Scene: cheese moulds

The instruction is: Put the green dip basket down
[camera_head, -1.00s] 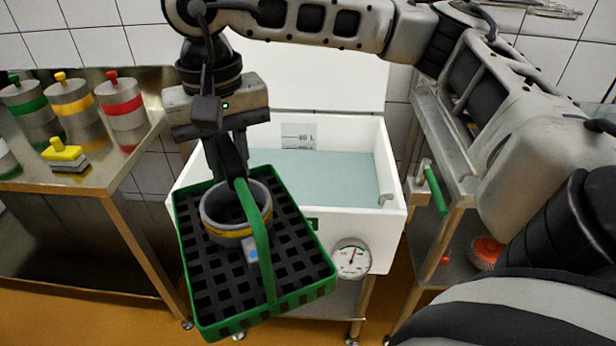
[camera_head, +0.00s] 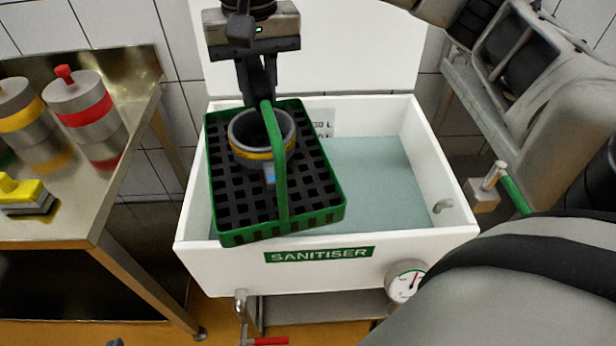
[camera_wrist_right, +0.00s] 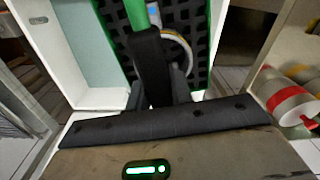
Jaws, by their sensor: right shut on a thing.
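The green dip basket (camera_head: 233,236) has a black grid floor and a tall green handle. A grey ring mould with a yellow band (camera_head: 248,155) sits in it. My right gripper (camera_head: 264,98) is shut on the top of the handle; the right wrist view shows its fingers (camera_wrist_right: 160,95) around the green handle. The basket hangs over the left part of the white sanitiser tank (camera_head: 400,247), its near edge overlapping the tank's front wall in the picture. I cannot tell its exact height above the pale liquid (camera_head: 375,185). My left gripper is not in view.
A steel table (camera_head: 85,215) at left holds banded moulds (camera_head: 85,105) and a yellow-topped block (camera_head: 24,194). A dial gauge (camera_head: 405,281) is on the tank's front right. A green-handled tap (camera_head: 514,194) stands at the right. The tank's right half is open.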

